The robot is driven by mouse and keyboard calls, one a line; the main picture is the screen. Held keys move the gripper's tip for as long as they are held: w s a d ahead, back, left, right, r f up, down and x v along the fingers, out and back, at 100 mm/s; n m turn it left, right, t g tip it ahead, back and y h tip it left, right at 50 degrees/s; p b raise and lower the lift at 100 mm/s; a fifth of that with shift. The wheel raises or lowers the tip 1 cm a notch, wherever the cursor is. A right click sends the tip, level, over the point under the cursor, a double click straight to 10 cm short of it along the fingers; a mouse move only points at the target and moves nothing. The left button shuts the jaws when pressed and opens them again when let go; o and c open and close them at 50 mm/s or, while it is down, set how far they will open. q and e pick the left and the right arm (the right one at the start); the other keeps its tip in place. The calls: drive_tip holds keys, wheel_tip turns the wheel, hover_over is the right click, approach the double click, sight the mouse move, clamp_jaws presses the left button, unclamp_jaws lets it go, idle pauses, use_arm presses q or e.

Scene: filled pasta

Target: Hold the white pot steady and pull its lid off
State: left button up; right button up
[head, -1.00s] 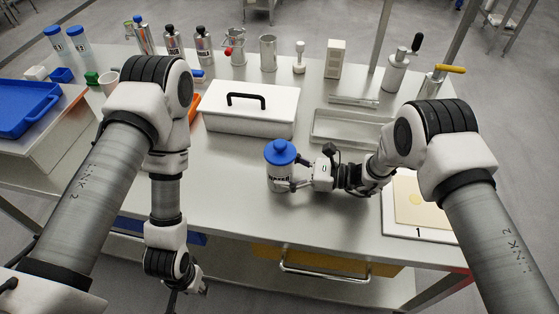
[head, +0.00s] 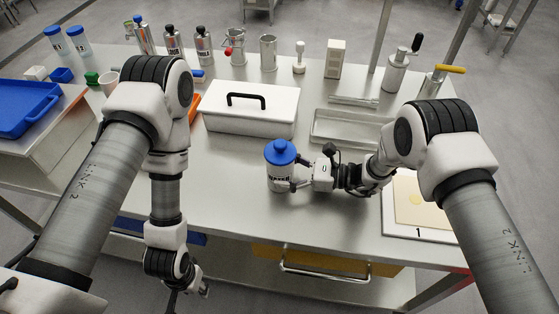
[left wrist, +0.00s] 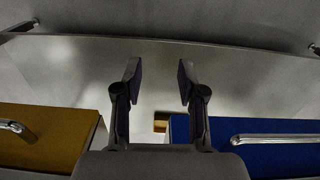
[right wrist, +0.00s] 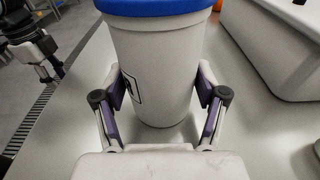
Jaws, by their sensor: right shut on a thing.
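The white pot (head: 279,181) stands upright near the front middle of the table, with its blue knobbed lid (head: 280,152) seated on top. My right gripper (head: 290,184) is shut on the pot's body from the right. In the right wrist view the two fingers (right wrist: 161,92) press on both sides of the white pot (right wrist: 155,60), below the blue lid rim (right wrist: 155,6). My left gripper (head: 190,290) hangs low in front of the table edge, away from the pot. In the left wrist view its fingers (left wrist: 160,75) are apart and empty.
A white lidded box (head: 250,121) with a black handle stands behind the pot. A metal tray (head: 345,128) lies behind my right forearm, and a board marked 1 (head: 418,231) is at right. Drawers, yellow (head: 330,262) and blue (left wrist: 255,135), sit under the tabletop.

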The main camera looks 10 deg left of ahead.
use_arm(q)
drive_tip(key=o, duration=0.3)
wheel_tip(320, 180, up, 5)
drive_tip(key=w+m+g, duration=0.2)
drive_tip(key=m+g, duration=0.2)
drive_tip(key=g, duration=0.3)
wheel_tip(320, 180, up, 25)
drive_tip(key=n+t+h, duration=0.3)
drive_tip(key=n+h, duration=0.1)
drive_tip(key=n, duration=0.8)
hover_over(278, 141)
drive_tip(key=w+a, duration=0.2)
drive_tip(key=a, duration=0.1)
drive_tip(key=shift+d+r, duration=0.2)
drive_tip(key=shift+d, duration=0.05)
drive_tip(key=shift+w+d+r+n, duration=0.15)
drive_tip(key=shift+d+n, duration=0.15)
drive_tip(key=shift+x, duration=4.05)
